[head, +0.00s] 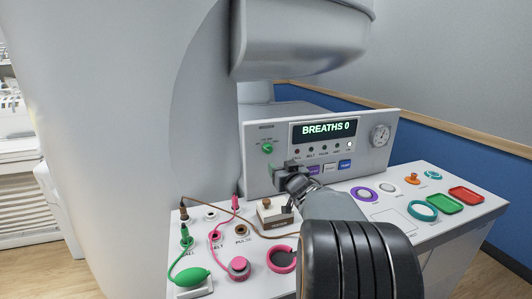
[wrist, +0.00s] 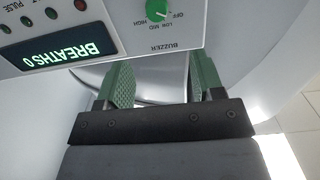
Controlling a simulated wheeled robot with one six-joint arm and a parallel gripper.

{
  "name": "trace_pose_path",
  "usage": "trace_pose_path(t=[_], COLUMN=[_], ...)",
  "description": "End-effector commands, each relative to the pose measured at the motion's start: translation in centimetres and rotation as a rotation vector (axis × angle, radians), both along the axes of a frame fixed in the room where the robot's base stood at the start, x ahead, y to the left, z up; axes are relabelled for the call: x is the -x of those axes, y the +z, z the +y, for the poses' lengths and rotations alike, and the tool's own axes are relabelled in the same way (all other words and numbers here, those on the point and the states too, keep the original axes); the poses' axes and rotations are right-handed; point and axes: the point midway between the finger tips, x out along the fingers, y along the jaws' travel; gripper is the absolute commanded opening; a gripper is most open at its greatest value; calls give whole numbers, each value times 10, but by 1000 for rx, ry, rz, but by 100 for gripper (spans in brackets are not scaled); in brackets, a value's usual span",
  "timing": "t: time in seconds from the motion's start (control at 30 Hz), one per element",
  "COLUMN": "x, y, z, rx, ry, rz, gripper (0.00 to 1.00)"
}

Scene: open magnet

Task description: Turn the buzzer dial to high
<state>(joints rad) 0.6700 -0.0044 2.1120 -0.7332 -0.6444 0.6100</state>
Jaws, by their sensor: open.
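The buzzer dial (head: 267,148) is a small green knob at the left of the grey control panel (head: 375,158). In the wrist view the dial (wrist: 157,10) shows at the top, upside down, with the words OFF, LOW, MID and HIGH around it and BUZZER printed by it. Its exact setting is too small to tell. My gripper (wrist: 163,82) is open, with nothing between its green fingers. They are apart from the dial. In the head view my gripper (head: 280,172) is in front of the panel, below and right of the dial, and hides part of the lower panel.
The panel display (head: 325,130) reads BREATHS 0. Coloured rings and trays (head: 466,195) are at the right.

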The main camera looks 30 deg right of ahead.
Motion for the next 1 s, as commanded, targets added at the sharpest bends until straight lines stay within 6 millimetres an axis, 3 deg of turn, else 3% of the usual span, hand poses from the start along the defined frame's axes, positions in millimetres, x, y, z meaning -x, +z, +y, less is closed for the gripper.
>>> trace_pose_path(t=[0.17, 0.7, 1.0], x=[-9, -100, -126], y=[0, 0, 1], z=[-14, -41, -45], rx=[3, 3, 3], ry=[7, 1, 3], rz=[-24, -24, -25], gripper=[61, 61, 61])
